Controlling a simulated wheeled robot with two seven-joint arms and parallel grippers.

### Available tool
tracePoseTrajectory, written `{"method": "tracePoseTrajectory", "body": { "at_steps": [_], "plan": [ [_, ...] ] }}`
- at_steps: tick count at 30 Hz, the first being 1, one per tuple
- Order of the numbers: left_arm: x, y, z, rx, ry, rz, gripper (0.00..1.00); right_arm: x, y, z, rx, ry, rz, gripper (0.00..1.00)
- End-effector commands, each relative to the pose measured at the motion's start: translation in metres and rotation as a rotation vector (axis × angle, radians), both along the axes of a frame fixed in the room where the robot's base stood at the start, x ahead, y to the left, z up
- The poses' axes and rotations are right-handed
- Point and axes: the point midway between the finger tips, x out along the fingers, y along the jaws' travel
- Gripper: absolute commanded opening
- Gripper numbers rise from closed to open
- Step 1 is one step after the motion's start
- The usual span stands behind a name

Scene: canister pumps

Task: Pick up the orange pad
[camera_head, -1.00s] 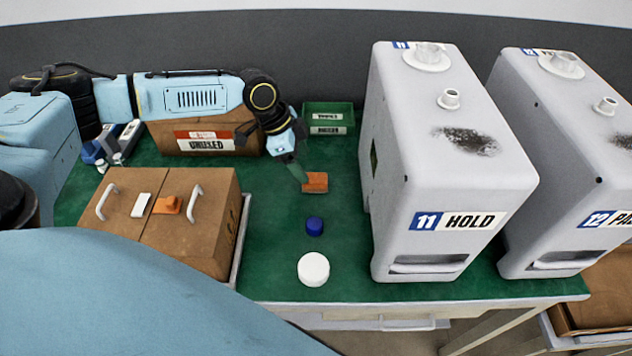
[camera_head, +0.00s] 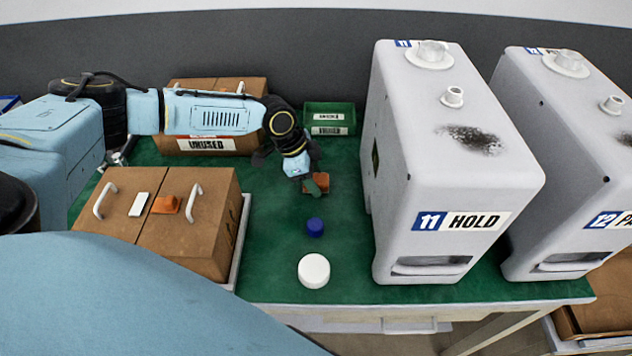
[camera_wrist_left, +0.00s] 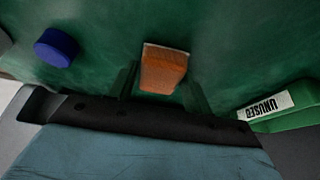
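The orange pad (camera_head: 323,179) lies on the green tabletop, a small block with a pale edge in the left wrist view (camera_wrist_left: 163,72). My left gripper (camera_head: 314,186) is over it from the back left, with a green finger hiding part of the pad in the head view. In the left wrist view the two dark green fingers (camera_wrist_left: 162,92) stand apart, one on each side of the pad, with a gap at the sides. Whether the fingertips are down at the pad's height is hard to tell. My right gripper is not in view.
A blue cap (camera_head: 315,227) and a white lid (camera_head: 313,270) lie in front of the pad. A green bin (camera_head: 330,112) stands behind. The canister marked 11 HOLD (camera_head: 450,170) rises at right. A brown box (camera_head: 215,245) with handles and an orange piece stands at left.

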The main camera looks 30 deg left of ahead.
Motion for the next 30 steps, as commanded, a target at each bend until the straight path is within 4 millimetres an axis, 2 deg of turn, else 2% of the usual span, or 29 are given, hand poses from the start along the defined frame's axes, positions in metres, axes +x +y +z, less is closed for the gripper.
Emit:
{"method": "tracePoseTrajectory", "body": {
  "at_steps": [1,6,14,17,24,30],
  "plan": [
    [0.0,0.0,0.0,0.0,0.0,0.0,0.43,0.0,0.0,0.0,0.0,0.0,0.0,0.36],
    [0.0,0.0,0.0,0.0,0.0,0.0,0.21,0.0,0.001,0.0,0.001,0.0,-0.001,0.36],
    [0.0,0.0,0.003,-0.001,-0.001,0.0,0.21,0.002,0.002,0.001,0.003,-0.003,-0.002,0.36],
    [0.0,0.0,0.015,-0.001,-0.001,-0.001,0.21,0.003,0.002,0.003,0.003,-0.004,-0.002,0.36],
    [0.001,0.0,0.064,0.0,-0.004,-0.002,0.21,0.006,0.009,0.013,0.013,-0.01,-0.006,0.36],
    [0.0,0.0,0.093,0.0,-0.002,-0.001,0.21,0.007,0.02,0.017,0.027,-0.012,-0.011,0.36]
  ]
}}
